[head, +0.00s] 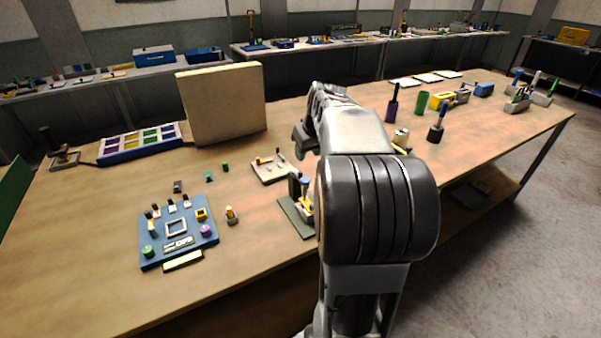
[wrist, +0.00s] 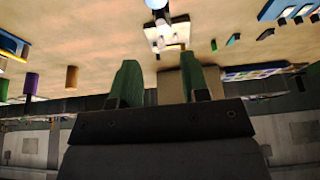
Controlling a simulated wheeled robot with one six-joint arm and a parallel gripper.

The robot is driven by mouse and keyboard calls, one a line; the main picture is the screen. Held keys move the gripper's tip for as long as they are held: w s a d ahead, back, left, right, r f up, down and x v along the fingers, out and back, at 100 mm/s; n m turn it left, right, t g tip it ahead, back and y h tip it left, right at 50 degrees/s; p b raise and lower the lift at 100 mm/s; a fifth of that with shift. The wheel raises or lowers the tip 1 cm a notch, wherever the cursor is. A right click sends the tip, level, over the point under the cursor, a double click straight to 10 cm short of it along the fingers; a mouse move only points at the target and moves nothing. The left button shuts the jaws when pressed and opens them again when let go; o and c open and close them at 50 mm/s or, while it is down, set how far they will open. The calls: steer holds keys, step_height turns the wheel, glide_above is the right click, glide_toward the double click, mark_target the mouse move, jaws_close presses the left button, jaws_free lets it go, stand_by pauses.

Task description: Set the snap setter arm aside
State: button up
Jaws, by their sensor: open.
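A small setter-like tool (head: 305,207) with a blue knob and yellow parts stands on a dark green mat (head: 289,213), partly hidden behind my arm in the head view. I cannot tell for sure which piece is the snap setter arm. My gripper (wrist: 168,66) shows its two green fingers apart with nothing between them in the wrist view. In the head view it is mostly hidden by my arm, above the table near a pale tray (head: 266,172) with small tools. That tray also seems to show in the wrist view (wrist: 158,38), beyond the fingers.
A blue board (head: 155,251) with small coloured parts lies at the left front. A beige upright panel (head: 222,103) and a blue compartment tray (head: 120,154) stand behind. Purple (head: 391,110) and green (head: 422,103) cylinders stand right of my arm. Bare table (head: 90,235) lies at left.

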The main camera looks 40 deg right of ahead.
mark_target(300, 172)
steer(key=x, duration=1)
steer(key=shift+f, duration=0.2)
jaws_close()
